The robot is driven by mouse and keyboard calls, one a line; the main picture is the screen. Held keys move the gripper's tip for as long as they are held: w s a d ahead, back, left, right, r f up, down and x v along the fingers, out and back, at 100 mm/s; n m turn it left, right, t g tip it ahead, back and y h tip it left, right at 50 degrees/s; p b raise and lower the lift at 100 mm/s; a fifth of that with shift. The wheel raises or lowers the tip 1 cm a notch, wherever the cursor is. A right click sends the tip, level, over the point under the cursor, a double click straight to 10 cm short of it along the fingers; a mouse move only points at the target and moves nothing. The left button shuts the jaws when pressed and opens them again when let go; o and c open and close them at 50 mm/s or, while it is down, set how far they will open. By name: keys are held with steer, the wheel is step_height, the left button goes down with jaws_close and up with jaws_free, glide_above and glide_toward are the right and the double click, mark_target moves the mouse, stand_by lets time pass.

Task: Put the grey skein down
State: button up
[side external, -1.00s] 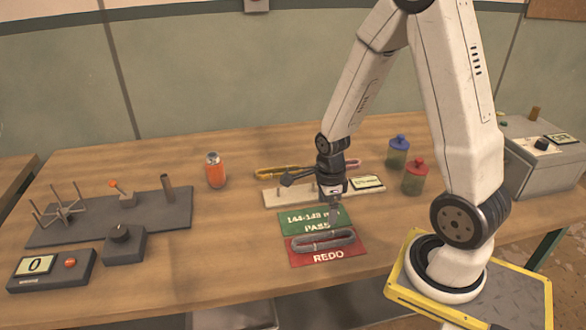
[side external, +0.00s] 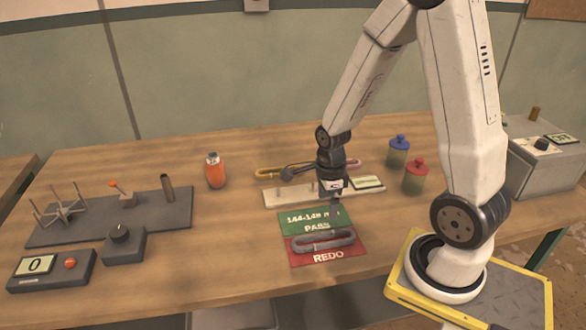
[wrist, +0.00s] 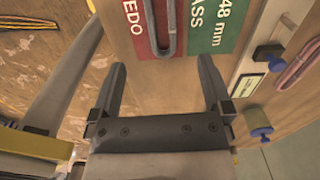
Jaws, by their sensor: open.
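The grey skein (side external: 318,243) lies as a flattened loop on the red REDO mat (side external: 328,257), along the edge nearest the green PASS mat (side external: 300,219). In the wrist view the skein (wrist: 168,42) lies on the red mat (wrist: 134,30) beside the green mat (wrist: 212,25). My gripper (side external: 335,209) is above the mats, apart from the skein. In the wrist view my gripper (wrist: 162,65) has its two fingers wide apart with nothing between them; the near end of the skein shows just beyond the fingertips.
Behind the mats is a pale pegged board (side external: 285,196) with a small display, and a yellow skein (side external: 268,173). A blue-lidded jar (side external: 398,152) and a red-lidded jar (side external: 415,178) stand right. An orange bottle (side external: 215,171) stands left.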

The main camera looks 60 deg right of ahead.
steer(key=a+r+n+t, duration=0.1)
steer(key=a+r+n, duration=0.2)
steer(key=n, duration=1)
steer(key=a+r+n+t, duration=0.1)
steer(key=a+r+n, duration=0.2)
steer(key=a+n, duration=0.4)
steer(key=n, duration=0.6)
steer(key=shift+w+a+n+t, duration=0.15)
steer(key=shift+w+n+t, duration=0.15)
steer(key=shift+n, duration=0.1)
